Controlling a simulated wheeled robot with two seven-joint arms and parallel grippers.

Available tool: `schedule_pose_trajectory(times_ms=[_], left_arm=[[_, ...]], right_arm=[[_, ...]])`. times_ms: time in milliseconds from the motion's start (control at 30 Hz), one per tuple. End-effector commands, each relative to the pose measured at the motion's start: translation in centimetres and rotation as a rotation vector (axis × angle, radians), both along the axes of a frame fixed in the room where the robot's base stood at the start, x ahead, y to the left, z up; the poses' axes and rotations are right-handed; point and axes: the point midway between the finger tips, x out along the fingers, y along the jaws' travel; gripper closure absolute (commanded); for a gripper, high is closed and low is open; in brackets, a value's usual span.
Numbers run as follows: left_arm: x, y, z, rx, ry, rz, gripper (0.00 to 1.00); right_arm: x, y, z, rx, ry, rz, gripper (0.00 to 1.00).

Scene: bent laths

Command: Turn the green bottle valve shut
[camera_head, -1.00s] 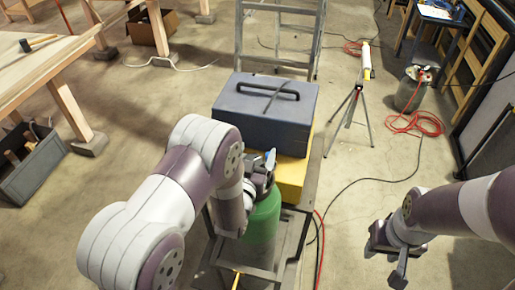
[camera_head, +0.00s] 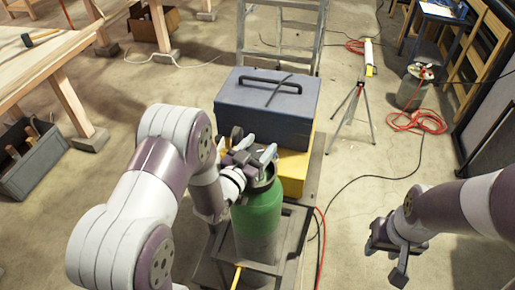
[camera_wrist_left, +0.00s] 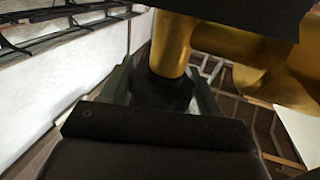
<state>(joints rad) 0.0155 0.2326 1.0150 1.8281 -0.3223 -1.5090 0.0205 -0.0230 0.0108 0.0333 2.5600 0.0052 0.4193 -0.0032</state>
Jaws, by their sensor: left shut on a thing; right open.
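The green bottle (camera_head: 257,212) stands upright in a grey metal cart. My left gripper (camera_head: 262,160) is at the top of the bottle and covers most of its valve in the head view. In the left wrist view, the brass valve body (camera_wrist_left: 172,45) shows close up, with a dark round knob (camera_wrist_left: 165,90) below it between my fingers. My left gripper is shut on this knob; how far the valve is turned I cannot tell. My right gripper (camera_head: 388,258) is open and empty, low over the floor at the right, apart from the bottle.
A blue-grey toolbox (camera_head: 268,105) sits on a yellow case (camera_head: 292,172) right behind the bottle. A ladder (camera_head: 280,40) stands behind. A tripod (camera_head: 355,105) and a red hose (camera_head: 420,122) are at the right. A workbench (camera_head: 45,60) is at the left. Floor right of the cart is mostly clear.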

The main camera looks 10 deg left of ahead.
Motion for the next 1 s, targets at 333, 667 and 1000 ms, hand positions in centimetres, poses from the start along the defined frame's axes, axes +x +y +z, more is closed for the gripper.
schedule_pose_trajectory(times_ms=[333,667,1000], left_arm=[[0.0,0.0,0.0,0.0,0.001,0.001,0.18],[0.1,-0.1,2.1,0.0,-0.003,0.001,0.18],[-1.7,-6.6,7.6,0.0,-0.004,-0.009,0.18]], right_arm=[[0.0,0.0,0.0,0.0,0.0,0.0,0.57],[0.0,0.0,-0.6,0.0,0.0,0.0,0.57],[0.0,0.0,-2.6,0.0,0.0,0.0,0.57]])
